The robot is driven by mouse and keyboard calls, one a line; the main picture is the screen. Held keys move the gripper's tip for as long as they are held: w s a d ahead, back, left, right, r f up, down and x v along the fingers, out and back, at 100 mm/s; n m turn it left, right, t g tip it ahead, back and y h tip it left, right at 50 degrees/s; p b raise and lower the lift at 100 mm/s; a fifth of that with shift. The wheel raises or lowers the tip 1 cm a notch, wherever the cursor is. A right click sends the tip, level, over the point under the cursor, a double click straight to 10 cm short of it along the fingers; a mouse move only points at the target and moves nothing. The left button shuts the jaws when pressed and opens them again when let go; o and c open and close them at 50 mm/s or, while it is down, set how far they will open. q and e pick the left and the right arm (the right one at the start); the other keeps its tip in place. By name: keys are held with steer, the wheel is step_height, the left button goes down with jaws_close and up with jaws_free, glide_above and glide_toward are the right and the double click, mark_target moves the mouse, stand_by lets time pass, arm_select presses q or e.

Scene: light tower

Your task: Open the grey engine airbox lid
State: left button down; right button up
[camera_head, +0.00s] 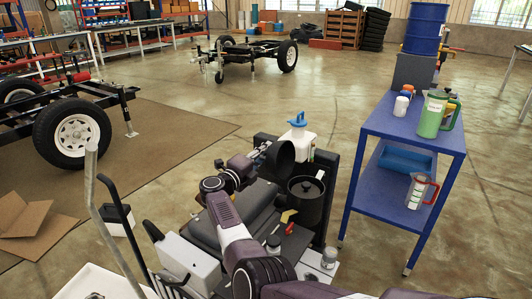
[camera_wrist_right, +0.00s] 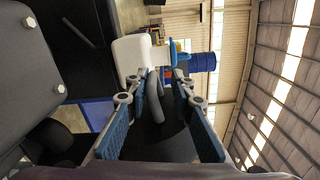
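The grey airbox (camera_head: 262,198) sits in the middle of the engine assembly in the head view, partly hidden by my right arm. Its lid looks down, but its edges are hard to make out. My right gripper (camera_head: 262,152) is above its far side, beside a black round-mouthed duct (camera_head: 280,158). In the right wrist view my right gripper (camera_wrist_right: 160,100) has its blue-padded fingers spread apart. A dark rounded part shows between and beyond the fingers; I cannot tell whether they touch it. My left gripper is in neither view.
A white bottle with a blue top (camera_head: 299,137) stands just behind the engine. A black canister (camera_head: 306,203) is right of the airbox. A blue cart (camera_head: 385,128) with jugs stands at the right. Open floor lies beyond the engine.

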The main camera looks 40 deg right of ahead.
steer(key=shift+s+d, duration=0.1)
steer(key=v, duration=0.7)
steer(key=shift+a, duration=0.4)
stand_by(0.4)
